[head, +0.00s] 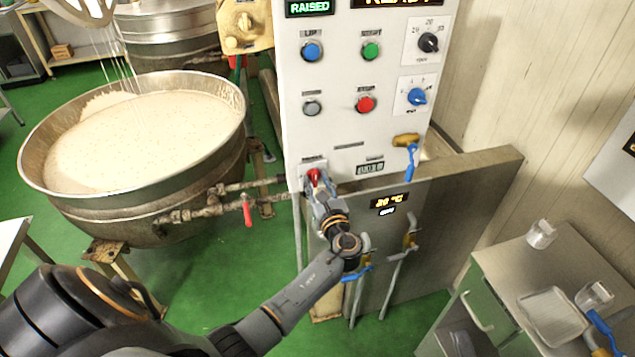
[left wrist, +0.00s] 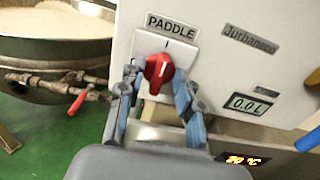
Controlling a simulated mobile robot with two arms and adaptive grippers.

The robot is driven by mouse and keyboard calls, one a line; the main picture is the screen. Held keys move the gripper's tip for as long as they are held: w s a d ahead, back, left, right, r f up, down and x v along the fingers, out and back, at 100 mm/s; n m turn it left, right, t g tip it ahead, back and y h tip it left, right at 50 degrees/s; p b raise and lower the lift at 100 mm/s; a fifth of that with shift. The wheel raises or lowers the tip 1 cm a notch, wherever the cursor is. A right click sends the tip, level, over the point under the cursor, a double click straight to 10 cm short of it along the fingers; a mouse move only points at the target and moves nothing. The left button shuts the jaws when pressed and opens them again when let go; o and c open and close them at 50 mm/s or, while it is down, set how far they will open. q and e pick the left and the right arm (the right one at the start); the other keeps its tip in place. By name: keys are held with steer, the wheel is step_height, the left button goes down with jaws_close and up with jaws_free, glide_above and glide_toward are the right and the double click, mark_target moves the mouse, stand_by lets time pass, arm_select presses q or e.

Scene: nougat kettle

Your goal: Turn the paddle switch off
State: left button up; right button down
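The paddle switch (left wrist: 158,72) is a red rotary knob on a white plate labelled PADDLE, at the lower left of the white control panel (head: 345,120). In the left wrist view its pointer is turned to the upright mark side. In the head view the red knob (head: 314,175) shows just above my left gripper (head: 318,190). In the left wrist view my left gripper (left wrist: 158,95) has its two blue-padded fingers apart, one on each side of the knob. I cannot tell whether they touch it. My right gripper is not seen.
A large kettle (head: 60,190) of pale mix stands left of the panel, with pipes and a red-handled valve (head: 247,210) close to the panel. Blue-handled taps (head: 411,160) are right of my gripper. A cabinet (head: 500,290) with clear containers stands at lower right.

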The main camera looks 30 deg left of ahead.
arm_select(q)
jaws_close()
